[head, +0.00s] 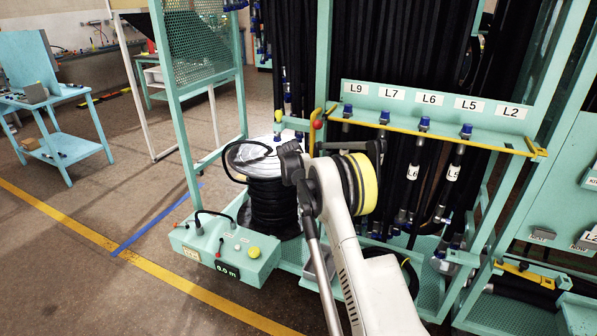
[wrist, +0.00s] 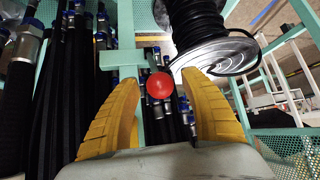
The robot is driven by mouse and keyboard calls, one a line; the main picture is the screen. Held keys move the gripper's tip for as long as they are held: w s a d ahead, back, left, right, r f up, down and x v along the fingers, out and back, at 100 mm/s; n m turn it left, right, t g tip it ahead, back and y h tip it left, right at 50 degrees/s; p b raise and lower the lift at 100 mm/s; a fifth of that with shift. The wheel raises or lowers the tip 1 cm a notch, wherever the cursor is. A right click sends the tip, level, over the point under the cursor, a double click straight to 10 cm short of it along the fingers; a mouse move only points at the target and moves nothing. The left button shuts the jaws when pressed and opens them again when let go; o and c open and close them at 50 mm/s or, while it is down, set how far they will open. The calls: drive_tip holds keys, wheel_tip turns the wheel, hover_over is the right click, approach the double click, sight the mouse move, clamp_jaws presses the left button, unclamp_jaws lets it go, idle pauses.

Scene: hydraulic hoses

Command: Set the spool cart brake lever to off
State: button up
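A red ball knob (head: 317,125) sits by a yellow upright piece near the left end of the hose rack, right of the spool. No label shows whether it is the brake lever or how it is set. In the wrist view the red knob (wrist: 159,86) lies between the yellow fingers of my gripper (wrist: 165,100), with a gap on both sides. The fingers are open and hold nothing. The spool (head: 270,190) with black hose stands behind a teal control box (head: 225,250); the spool flange (wrist: 215,55) is upper right in the wrist view.
The hose rack (head: 440,119) with labels and hanging black hoses fills the right. A teal bar (wrist: 120,60) is close to the knob in the wrist view. A teal table (head: 60,135) stands far left. Floor with a yellow line (head: 130,245) is clear at left.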

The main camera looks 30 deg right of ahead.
drive_tip(key=v, duration=1.2)
